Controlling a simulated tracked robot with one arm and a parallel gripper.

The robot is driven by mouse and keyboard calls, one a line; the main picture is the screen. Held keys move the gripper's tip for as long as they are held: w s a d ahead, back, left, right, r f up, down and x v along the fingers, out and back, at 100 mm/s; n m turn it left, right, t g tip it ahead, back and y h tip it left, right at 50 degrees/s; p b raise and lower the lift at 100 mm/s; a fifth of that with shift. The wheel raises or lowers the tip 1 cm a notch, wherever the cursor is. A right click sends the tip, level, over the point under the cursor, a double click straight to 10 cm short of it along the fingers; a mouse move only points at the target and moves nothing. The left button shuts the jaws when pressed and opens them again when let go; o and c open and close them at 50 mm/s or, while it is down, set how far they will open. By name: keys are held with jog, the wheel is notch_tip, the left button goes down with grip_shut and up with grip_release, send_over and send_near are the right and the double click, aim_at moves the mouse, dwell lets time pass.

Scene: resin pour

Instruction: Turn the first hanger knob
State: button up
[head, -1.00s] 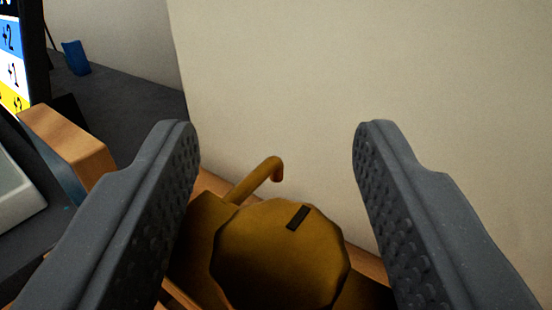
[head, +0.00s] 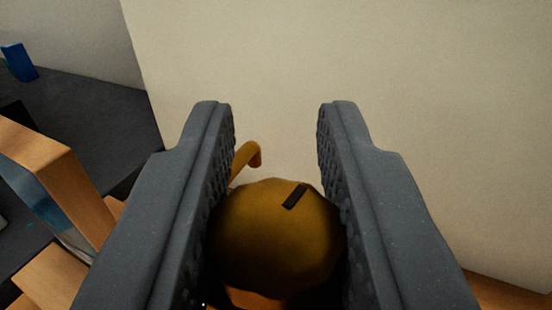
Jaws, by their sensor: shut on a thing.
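The hanger knob (head: 270,240) is a faceted, brass-brown round knob at the lower middle of the head view. A short dark mark (head: 295,196) on its face tilts up to the right. My gripper (head: 276,135) has its two grey, studded fingers on the left and right sides of the knob, shut on it. The fingertips reach past the knob toward the wall. A bent brass hook (head: 248,156) shows behind the knob beside the left finger. The lower part of the knob and its mount are hidden or dark.
A pale wall (head: 400,130) stands close behind the knob. A wooden frame (head: 60,180) with a bluish pane is to the left of my left finger. A small blue object (head: 18,62) lies far back on the dark floor (head: 90,110). A wooden edge shows at lower right.

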jog(key=shift+d+r+m+g+h+p, duration=0.15)
jog(key=shift+m+h+p, duration=0.8)
jog(key=shift+h+p, duration=1.05)
jog(key=shift+m+g+h+p, duration=0.25)
jog(key=shift+m+h+p, duration=0.8)
jog(key=shift+p, duration=1.75)
jog(key=shift+r+m+h+p, duration=0.1)
jog(key=shift+m+h+p, duration=0.2)
jog(key=shift+h+p, duration=0.3)
jog(key=m+g+h+p, duration=0.1)
jog(key=h, duration=0.1)
jog(key=m+g+h+p, duration=0.1)
jog(key=m+h+p, duration=0.1)
jog(key=shift+s+d+p, duration=0.1)
jog(key=shift+d+p, duration=0.1)
jog(key=shift+p, duration=0.1)
jog(key=shift+s+d+f+m+g+h, duration=0.1)
jog(key=shift+d+f+m+g+h, duration=0.1)
jog(key=shift+m+g+h, duration=0.75)
jog(key=shift+s+d+f+m+g+h, duration=0.1)
jog(key=shift+f+m+g+h, duration=0.1)
jog(key=shift+m+g+h, duration=0.75)
jog(key=shift+d+g+h, duration=0.1)
jog(key=shift+g+h, duration=0.35)
jog(key=shift+g, duration=0.25)
jog(key=shift+r+m, duration=0.1)
jog(key=shift+m, duration=0.3)
jog(key=o, duration=1)
